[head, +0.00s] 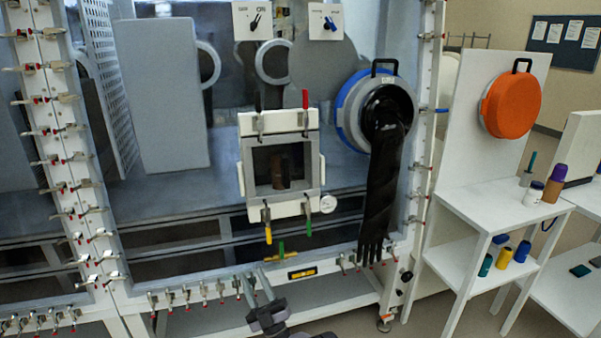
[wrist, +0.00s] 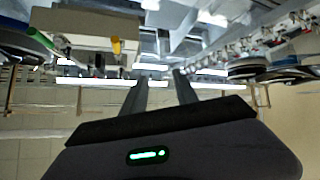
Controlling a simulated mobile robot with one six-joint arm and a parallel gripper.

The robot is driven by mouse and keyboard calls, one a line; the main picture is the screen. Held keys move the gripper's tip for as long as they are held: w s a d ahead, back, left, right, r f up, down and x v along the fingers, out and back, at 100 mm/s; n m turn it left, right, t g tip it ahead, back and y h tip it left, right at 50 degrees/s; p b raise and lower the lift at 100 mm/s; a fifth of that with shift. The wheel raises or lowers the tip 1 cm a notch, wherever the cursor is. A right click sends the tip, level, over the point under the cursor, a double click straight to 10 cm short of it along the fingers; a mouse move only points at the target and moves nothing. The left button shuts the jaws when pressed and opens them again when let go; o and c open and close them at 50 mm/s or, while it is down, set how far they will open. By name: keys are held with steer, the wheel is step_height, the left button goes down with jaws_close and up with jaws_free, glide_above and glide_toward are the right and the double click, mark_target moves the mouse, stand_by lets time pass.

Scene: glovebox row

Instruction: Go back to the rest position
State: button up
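My gripper (head: 256,276) shows at the bottom middle of the head view, in front of the lower frame of the glovebox. In the wrist view my gripper (wrist: 160,75) has its two grey fingers apart, with nothing visible between them. No object is in its grasp. The rest position itself is not marked in either view.
The glovebox has a white square hatch (head: 248,160) with coloured handles, and a black glove (head: 381,200) hangs from a round port. Clamps line its frame. At right, a white table (head: 490,207) holds bottles, and an orange cover (head: 511,105) hangs on a panel.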

steer(key=a+r+n+g+y, duration=0.5)
steer(key=r+n+g+y, duration=0.1)
steer(key=r+n+g, duration=0.4)
steer(key=s+a+r+n+g+h, duration=0.2)
steer(key=s+r+n+g+h, duration=0.1)
steer(key=s+r+n+g, duration=1.5)
steer(key=s+d+f+n+t+h, duration=0.4)
steer(key=s+d+n+t+h, duration=0.2)
steer(key=s+d+n+h, duration=0.6)
steer(key=s+d+f+n+t+h, duration=0.2)
steer(key=d+n, duration=0.4)
steer(key=d, duration=0.3)
steer(key=s+d+f+n+t+h, duration=0.2)
steer(key=s+d+n+t+h, duration=0.2)
steer(key=d, duration=0.5)
steer(key=s+n, duration=0.1)
steer(key=n, duration=0.1)
steer(key=shift+s+f+n, duration=0.15)
steer(key=shift+s+n, duration=0.15)
steer(key=shift+s, duration=0.1)
